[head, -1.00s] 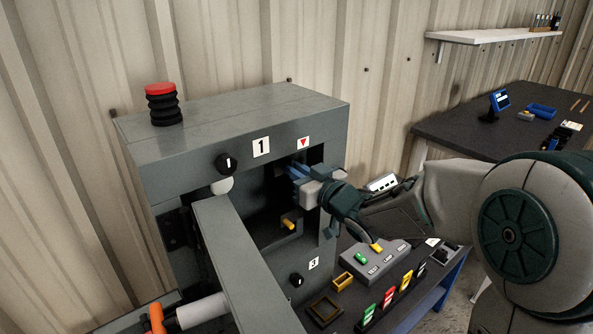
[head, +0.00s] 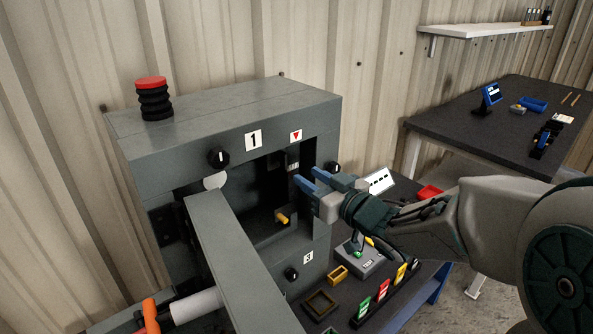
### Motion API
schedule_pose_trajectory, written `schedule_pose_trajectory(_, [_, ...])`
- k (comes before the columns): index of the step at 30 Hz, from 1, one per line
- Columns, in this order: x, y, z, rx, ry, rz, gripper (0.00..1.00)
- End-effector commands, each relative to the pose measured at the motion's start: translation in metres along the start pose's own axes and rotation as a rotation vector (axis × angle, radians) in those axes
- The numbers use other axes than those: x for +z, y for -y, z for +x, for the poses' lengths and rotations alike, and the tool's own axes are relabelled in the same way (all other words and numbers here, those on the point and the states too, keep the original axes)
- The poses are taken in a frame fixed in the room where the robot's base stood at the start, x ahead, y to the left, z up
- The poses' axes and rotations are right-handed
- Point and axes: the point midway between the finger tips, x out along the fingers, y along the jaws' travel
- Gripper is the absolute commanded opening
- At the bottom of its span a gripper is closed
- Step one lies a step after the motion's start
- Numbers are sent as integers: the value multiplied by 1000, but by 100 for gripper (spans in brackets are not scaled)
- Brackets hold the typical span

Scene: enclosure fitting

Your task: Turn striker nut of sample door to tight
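The grey enclosure (head: 205,133) labelled 1 has its front opening exposed. A long grey door panel (head: 230,255) stands swung out toward me. Inside the opening, under the red triangle label, a small grey fitting with light marks (head: 293,158) sits near the right side; it may be the striker, but its nut is too small to make out. A yellow peg (head: 282,218) sticks out lower in the opening. My gripper (head: 309,177), with blue fingers, is at the right edge of the opening, in front of and below the fitting. Its fingers are apart, with nothing visible between them.
Black knobs sit on the enclosure front, at upper left (head: 218,158), lower right (head: 291,274) and right of the opening (head: 336,167). A grey button box (head: 360,258), small trays (head: 320,303) and coloured tags (head: 382,290) crowd the bench below my arm. An orange-ended handle (head: 151,316) is at lower left.

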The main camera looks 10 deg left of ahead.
Motion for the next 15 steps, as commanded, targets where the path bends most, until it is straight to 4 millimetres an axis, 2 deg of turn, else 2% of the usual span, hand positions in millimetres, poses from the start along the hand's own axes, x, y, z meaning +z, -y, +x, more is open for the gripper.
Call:
schedule_pose_trajectory(1, [0,0,-12,3,-1,-2,34])
schedule_pose_trajectory(6, [0,0,-43,2,0,-1,34])
schedule_pose_trajectory(10, [0,0,-57,2,0,-1,34])
schedule_pose_trajectory(15, [0,0,-64,0,1,1,34])
